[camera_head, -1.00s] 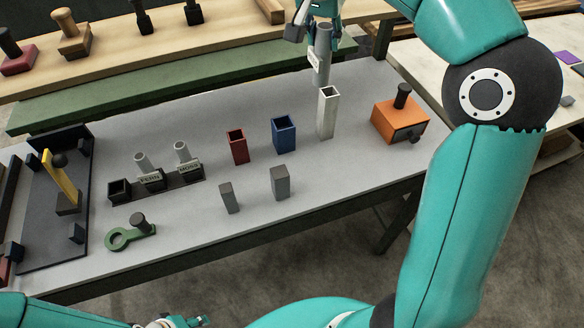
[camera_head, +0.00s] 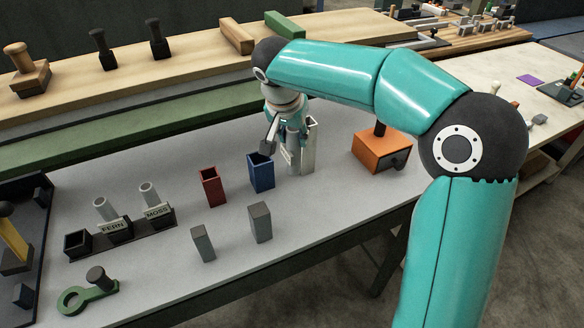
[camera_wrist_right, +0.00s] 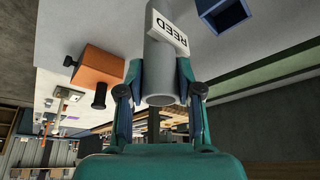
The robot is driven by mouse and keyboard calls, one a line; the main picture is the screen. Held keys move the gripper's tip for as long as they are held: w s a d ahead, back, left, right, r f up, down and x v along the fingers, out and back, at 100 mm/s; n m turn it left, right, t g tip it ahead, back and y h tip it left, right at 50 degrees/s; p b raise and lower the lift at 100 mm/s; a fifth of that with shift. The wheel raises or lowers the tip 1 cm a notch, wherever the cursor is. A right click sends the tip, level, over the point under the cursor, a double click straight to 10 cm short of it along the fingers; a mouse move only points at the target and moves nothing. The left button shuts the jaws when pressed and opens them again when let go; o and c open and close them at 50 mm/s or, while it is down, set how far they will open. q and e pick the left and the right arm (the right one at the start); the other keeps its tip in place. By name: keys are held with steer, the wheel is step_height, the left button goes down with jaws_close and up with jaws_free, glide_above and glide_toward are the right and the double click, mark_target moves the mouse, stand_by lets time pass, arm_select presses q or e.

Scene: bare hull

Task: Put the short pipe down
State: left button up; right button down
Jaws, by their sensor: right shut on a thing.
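The short pipe (camera_head: 294,150) is a grey tube with a white label; the label reads REED in the wrist view, where the pipe (camera_wrist_right: 160,88) sits between the fingers. My right gripper (camera_head: 286,130) is shut on it from above and holds it roughly upright. The pipe is just in front of the tall white square tube (camera_head: 310,145) and right of the blue square holder (camera_head: 261,172). Its lower end is low over the grey table (camera_head: 330,215); I cannot tell whether it touches. My left gripper is out of view.
A red square holder (camera_head: 212,187), two grey blocks (camera_head: 260,222) and an orange box (camera_head: 380,150) stand nearby. A dark rack (camera_head: 122,232) holds two pipes labelled FERN and MOSS; its left socket is empty. A green ring tool (camera_head: 88,292) lies at the front left.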

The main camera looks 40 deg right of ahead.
mark_target(293, 165)
step_height(293, 165, down, 9)
steer(key=shift+r, duration=0.1)
stand_by(0.3)
steer(key=c, duration=0.8)
jaws_free()
steer(key=shift+o, duration=0.2)
